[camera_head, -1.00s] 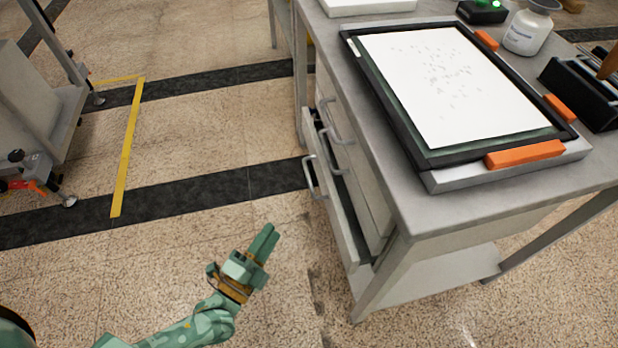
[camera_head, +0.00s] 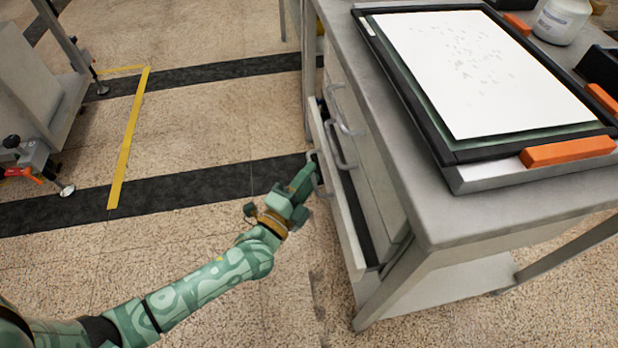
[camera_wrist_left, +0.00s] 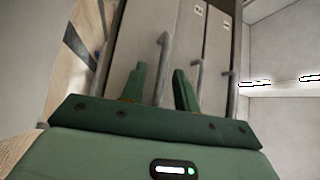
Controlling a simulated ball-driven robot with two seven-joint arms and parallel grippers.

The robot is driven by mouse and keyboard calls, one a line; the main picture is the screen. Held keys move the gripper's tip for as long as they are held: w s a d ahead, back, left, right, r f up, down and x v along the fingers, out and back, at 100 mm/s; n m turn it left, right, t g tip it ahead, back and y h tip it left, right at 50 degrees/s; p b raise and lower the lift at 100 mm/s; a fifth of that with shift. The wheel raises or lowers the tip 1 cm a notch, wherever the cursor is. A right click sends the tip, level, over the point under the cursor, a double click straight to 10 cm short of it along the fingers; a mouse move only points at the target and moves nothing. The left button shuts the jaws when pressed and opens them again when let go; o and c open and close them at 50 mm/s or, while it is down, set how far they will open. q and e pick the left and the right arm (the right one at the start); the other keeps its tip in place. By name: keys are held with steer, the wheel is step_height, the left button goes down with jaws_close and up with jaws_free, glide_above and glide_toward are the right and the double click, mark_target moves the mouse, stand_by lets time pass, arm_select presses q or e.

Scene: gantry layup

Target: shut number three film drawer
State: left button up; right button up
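The lowest film drawer (camera_head: 346,215) stands partly pulled out of the grey cabinet, its dark inside showing as a narrow gap behind the front. Its bar handle (camera_head: 318,180) is on the outer face. My left gripper (camera_head: 307,176) is at this handle, at the end of the green arm. In the left wrist view the drawer front (camera_wrist_left: 140,35) fills the middle, and the handle (camera_wrist_left: 162,68) stands between my two spread fingers (camera_wrist_left: 163,88). The fingers look apart from the bar. The right gripper is not in view.
Two upper drawer handles (camera_head: 341,150) sit just behind, their fronts looking shut. The cabinet top (camera_head: 425,205) carries a black frame (camera_head: 452,150) with a white sheet, orange blocks (camera_head: 567,151) and a white bottle (camera_head: 563,20). A grey cart (camera_head: 40,80) stands far left. The floor between is clear.

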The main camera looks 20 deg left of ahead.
mark_target(328, 176)
arm_select(q)
jaws_close()
steer(key=shift+w+d+r, duration=0.1)
steer(key=shift+w+d, duration=0.1)
steer(key=shift+d, duration=0.1)
steer(key=shift+w+d+p, duration=0.35)
steer(key=shift+w+d, duration=0.45)
steer(key=shift+d, duration=0.35)
steer(key=shift+w+d, duration=0.15)
steer(key=shift+d, duration=0.1)
jaws_free()
steer(key=shift+d, duration=0.15)
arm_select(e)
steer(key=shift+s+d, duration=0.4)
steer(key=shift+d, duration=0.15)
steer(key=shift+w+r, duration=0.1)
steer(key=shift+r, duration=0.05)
